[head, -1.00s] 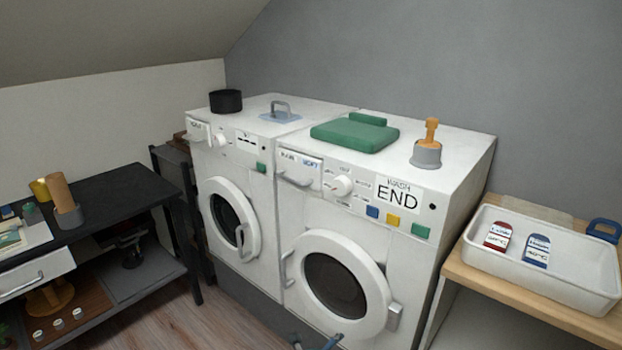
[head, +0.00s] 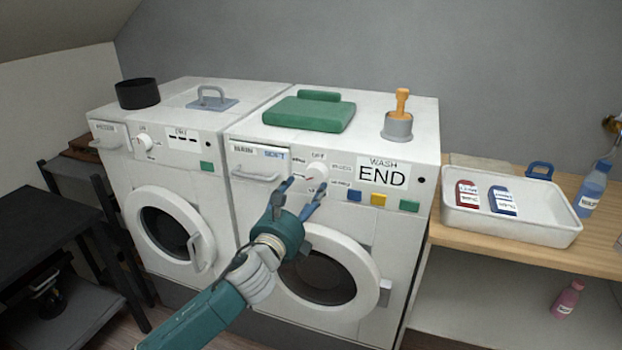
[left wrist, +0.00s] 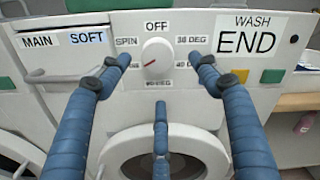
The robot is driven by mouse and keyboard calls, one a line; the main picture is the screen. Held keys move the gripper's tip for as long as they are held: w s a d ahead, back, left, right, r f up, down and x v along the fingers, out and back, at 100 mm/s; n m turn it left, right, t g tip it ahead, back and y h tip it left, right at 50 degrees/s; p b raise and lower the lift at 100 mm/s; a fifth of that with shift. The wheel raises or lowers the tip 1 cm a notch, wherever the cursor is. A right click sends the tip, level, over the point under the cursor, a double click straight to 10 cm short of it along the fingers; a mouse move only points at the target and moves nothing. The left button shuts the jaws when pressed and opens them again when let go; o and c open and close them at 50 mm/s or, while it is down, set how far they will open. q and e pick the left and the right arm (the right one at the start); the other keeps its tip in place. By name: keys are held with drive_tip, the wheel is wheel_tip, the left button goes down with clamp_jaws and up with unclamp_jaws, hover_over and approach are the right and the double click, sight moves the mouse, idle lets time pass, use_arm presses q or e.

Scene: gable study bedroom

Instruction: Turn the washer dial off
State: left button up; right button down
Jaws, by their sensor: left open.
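The washer dial (head: 318,170) is a round white knob on the front panel of the right-hand machine (head: 340,215), left of a display (head: 382,174) reading WASH END. In the left wrist view the dial (left wrist: 157,57) sits below an OFF label (left wrist: 157,28), among SPIN and degree labels. Its red mark points to the lower left, away from OFF. My left gripper (head: 304,186) is open in front of the panel. In the left wrist view its blue fingers stand left, right and below the dial; I cannot tell whether they touch it. My right gripper is out of view.
Blue, yellow and green buttons sit under the display. A drawer handle (head: 255,176) lies left of the dial. A second machine (head: 150,165) stands left. A wooden shelf bears a white tray (head: 540,232) with two labelled packets. A green folded item (head: 310,114) lies on top.

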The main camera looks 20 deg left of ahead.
sight(315, 178)
use_arm(q)
drive_tip(key=w, duration=0.6)
drive_tip(key=shift+w+a, duration=0.1)
drive_tip(key=shift+w, duration=0.05)
drive_tip(key=shift+w+p, duration=0.3)
drive_tip(key=shift+w, duration=0.3)
drive_tip(key=shift+f, duration=0.1)
drive_tip(key=c, duration=1)
drive_tip(key=shift+c, duration=0.8)
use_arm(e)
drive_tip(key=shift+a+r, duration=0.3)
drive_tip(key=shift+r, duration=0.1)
